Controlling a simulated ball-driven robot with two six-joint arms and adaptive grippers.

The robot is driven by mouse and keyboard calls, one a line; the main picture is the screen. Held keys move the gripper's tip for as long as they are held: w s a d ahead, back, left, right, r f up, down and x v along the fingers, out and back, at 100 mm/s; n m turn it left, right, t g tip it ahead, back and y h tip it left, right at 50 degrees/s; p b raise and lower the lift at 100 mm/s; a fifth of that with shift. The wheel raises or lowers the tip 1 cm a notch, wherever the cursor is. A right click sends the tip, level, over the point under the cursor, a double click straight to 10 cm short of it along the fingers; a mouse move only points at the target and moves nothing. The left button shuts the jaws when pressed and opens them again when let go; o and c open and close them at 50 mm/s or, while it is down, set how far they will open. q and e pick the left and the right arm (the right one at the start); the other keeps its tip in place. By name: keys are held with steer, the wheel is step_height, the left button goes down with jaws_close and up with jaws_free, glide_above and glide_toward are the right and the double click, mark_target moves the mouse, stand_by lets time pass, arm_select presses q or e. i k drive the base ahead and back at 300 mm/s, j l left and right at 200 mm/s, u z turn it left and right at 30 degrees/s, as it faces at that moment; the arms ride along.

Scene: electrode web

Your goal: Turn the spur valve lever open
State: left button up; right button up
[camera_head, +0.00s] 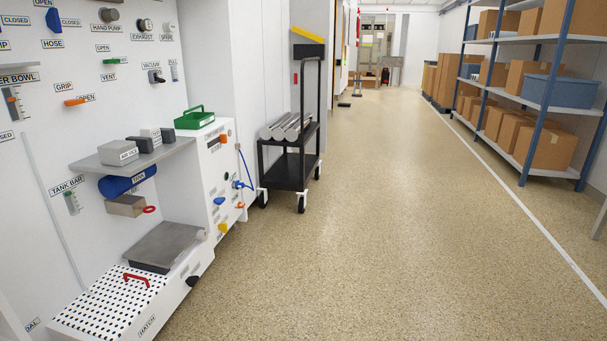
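I cannot tell for sure which lever is the spur valve lever, as many labels are too small to read. On the white wall panel at the left are a blue lever (54,20) with OPEN and CLOSED labels, a green lever (115,61) by the VENT label and an orange lever (75,102) by the GRIP label. The side face of the white cabinet (212,172) carries an orange handle (222,139), a blue handle (219,200) and a yellow handle (222,228). Neither of my grippers is in view.
A grey shelf (165,153) with small blocks and a perforated white ledge (92,308) with a red handle (137,279) jut from the panel. A black cart (290,170) stands beyond the cabinet. Blue-posted shelving (545,105) with boxes lines the right. The speckled floor (365,220) between is clear.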

mark_target(219, 201)
steer(key=i+l, duration=0.1)
steer(key=i, duration=0.45)
steer(key=i+u, duration=0.1)
steer(key=i, duration=0.5)
steer(key=i+l, duration=0.2)
steer(key=i, duration=0.35)
steer(key=i+j+u, duration=0.25)
steer(key=i+u, duration=0.65)
steer(key=i, duration=0.15)
steer(key=i+l+u, duration=0.15)
steer(key=i+u, duration=0.25)
steer(key=i, duration=0.15)
steer(key=i+u, duration=0.15)
steer(key=i, duration=0.25)
